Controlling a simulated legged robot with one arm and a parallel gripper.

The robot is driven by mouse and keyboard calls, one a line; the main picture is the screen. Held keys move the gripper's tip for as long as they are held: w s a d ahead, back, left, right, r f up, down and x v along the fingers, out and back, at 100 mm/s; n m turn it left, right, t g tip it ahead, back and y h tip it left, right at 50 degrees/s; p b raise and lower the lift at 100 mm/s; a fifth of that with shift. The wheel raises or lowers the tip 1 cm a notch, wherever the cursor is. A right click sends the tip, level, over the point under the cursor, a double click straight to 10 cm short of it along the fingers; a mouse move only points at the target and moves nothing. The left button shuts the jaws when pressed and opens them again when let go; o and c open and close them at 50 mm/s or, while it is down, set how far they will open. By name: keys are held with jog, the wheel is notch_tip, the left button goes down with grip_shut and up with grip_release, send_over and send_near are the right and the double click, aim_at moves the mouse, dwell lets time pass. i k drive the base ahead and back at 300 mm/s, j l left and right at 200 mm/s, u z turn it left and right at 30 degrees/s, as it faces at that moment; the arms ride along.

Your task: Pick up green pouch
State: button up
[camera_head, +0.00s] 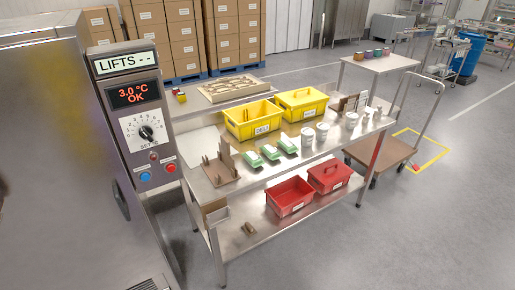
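My gripper is not in view, and nothing hides the packets.
Red bins (290,196) sit on the lower shelf. A control panel (139,115) stands at left. Floor at front right is clear.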

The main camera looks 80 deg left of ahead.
aim_at(273, 153)
jog(key=u, duration=2.5)
